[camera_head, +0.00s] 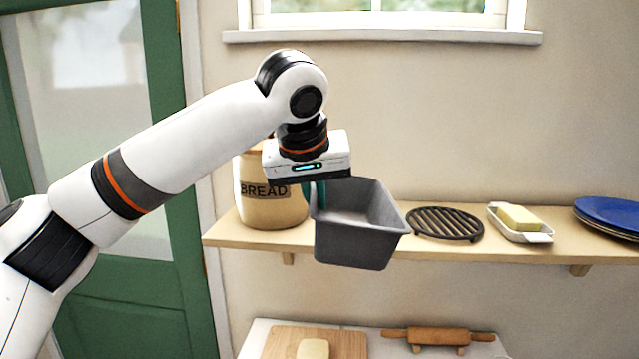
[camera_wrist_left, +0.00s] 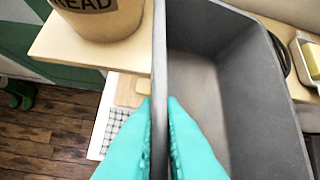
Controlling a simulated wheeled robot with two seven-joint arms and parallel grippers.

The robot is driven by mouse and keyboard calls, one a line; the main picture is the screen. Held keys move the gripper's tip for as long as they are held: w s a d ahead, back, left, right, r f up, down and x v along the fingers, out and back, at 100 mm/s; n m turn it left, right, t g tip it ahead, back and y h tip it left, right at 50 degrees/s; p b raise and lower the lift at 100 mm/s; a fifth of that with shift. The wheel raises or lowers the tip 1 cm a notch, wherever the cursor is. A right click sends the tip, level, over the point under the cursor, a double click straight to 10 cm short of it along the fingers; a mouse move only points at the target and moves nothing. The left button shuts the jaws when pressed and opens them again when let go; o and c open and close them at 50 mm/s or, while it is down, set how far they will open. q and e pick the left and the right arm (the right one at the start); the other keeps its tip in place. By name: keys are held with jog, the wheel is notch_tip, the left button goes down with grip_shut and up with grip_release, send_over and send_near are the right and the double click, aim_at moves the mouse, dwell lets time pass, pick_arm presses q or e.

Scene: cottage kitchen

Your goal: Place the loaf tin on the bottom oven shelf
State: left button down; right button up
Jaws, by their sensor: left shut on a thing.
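The loaf tin (camera_head: 362,240) is a grey rectangular tin, empty inside. My left gripper (camera_head: 318,192) is shut on its left side wall and holds it in front of the wooden shelf. In the left wrist view the teal fingertips (camera_wrist_left: 160,130) pinch that wall, one outside and one inside the loaf tin (camera_wrist_left: 240,110). The tin looks roughly level, with its open side up. My right gripper is not in view. No oven or oven shelf shows in either view.
The wooden shelf (camera_head: 520,247) bears a bread crock (camera_head: 270,210), a round black trivet (camera_head: 445,223), a butter dish (camera_head: 520,225) and blue plates (camera_head: 610,212). Below, a counter holds a board (camera_head: 345,345) and rolling pin (camera_head: 437,336). A green door (camera_head: 165,290) stands left.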

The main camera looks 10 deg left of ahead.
pick_arm(q)
jog(key=s+a+f, duration=0.3)
jog(key=s+f, duration=0.1)
jog(key=f, duration=0.6)
jog(key=s+a+f+m+h, duration=0.1)
jog(key=s+a+f, duration=0.3)
jog(key=f, duration=0.7)
jog(key=s+a+f+m, duration=0.1)
jog(key=s+a+f, duration=0.3)
jog(key=f, duration=0.6)
jog(key=shift+a+f+h, duration=0.2)
jog(key=shift+f+h, duration=0.1)
jog(key=shift+f, duration=0.05)
